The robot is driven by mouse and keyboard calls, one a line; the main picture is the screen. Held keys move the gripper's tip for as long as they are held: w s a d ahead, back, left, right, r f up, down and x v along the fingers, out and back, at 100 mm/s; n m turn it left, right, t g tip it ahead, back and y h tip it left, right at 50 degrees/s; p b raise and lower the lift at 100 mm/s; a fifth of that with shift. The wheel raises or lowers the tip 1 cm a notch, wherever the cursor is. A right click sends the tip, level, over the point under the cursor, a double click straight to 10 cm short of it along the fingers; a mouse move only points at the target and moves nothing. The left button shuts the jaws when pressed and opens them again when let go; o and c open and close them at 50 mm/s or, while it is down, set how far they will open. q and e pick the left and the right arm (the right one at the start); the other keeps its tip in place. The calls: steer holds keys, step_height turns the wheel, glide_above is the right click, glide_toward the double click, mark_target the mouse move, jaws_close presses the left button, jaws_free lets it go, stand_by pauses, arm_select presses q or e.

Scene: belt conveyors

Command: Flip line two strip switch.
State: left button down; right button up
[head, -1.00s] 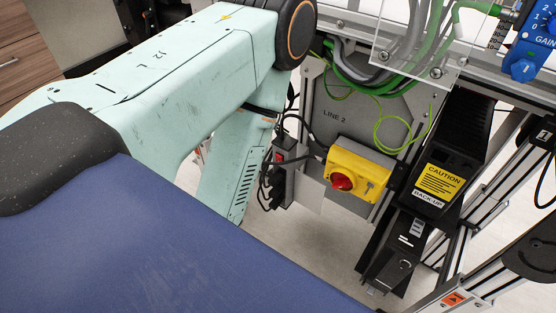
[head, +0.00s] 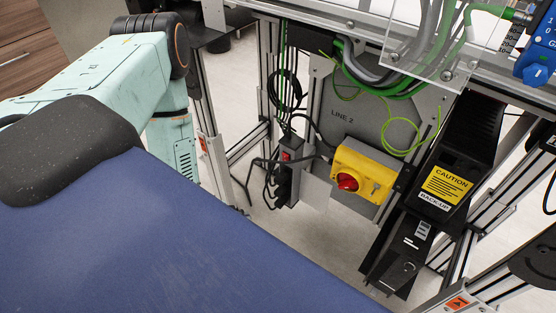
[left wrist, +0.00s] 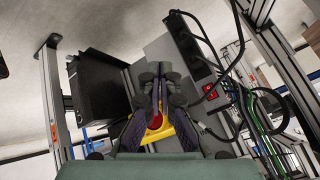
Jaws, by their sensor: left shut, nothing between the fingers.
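The line two power strip (head: 284,182) is black and hangs upright at the left of the grey LINE 2 panel (head: 345,125). Its red switch (head: 286,156) is near the top, and I cannot tell its position. In the left wrist view the strip (left wrist: 188,45) and red switch (left wrist: 210,91) are right of my left gripper (left wrist: 160,78). That gripper is shut and empty, apart from the strip, and overlaps the yellow box in that view. In the head view only my left arm shows, at the left. My right gripper is out of view.
A yellow box (head: 375,186) with a red knob (head: 347,182) sits right of the strip. Black and green cables hang around the strip. Metal frame posts stand to its left. A black CAUTION unit (head: 444,186) is at the right.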

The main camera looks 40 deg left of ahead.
arm_select(q)
steer(key=w+a+r+m+t, duration=0.3)
steer(key=w+r+m+t, duration=0.2)
steer(key=m, duration=0.6)
steer(key=shift+w+r+m, duration=0.3)
steer(key=shift+w+r, duration=0.25)
steer(key=shift+w, duration=0.4)
steer(key=b, duration=0.5)
glide_toward(285, 157)
step_height(285, 157, down, 3)
steer(key=w, duration=0.1)
steer(key=w+b, duration=0.1)
steer(key=w, duration=0.2)
steer(key=shift+w+b, duration=0.35)
steer(key=shift+w, duration=0.05)
steer(key=shift+w+r, duration=0.1)
steer(key=shift+w, duration=0.35)
steer(key=shift+w, duration=0.1)
